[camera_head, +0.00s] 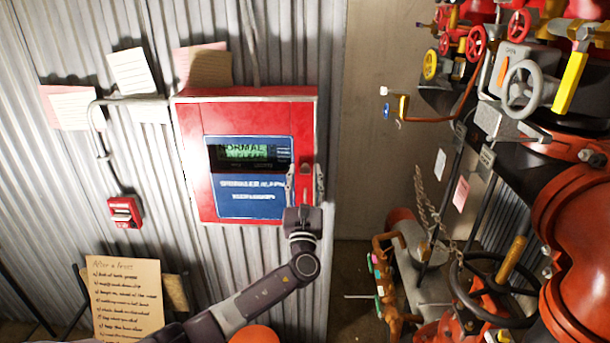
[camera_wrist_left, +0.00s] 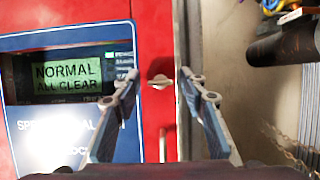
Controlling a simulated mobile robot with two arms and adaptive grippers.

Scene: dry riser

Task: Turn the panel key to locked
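A red alarm panel (camera_head: 193,121) hangs on the corrugated wall in the head view. Its blue face carries a small screen (camera_head: 245,153); in the left wrist view the screen (camera_wrist_left: 66,77) reads NORMAL, ALL CLEAR. The small metal panel key (camera_wrist_left: 160,82) sits on the red strip right of the blue face. In the head view my gripper mostly hides that spot. My left gripper (camera_head: 305,185) is at the panel's lower right. In the wrist view my left gripper (camera_wrist_left: 160,85) is open, one finger on each side of the key, apart from it. My right gripper is not in view.
A red call point (camera_head: 125,213) with conduit is on the wall at left. Red pipes and valves with handwheels (camera_head: 523,87) crowd the right. A paper list (camera_head: 127,298) stands at lower left. Notes are pinned above the panel.

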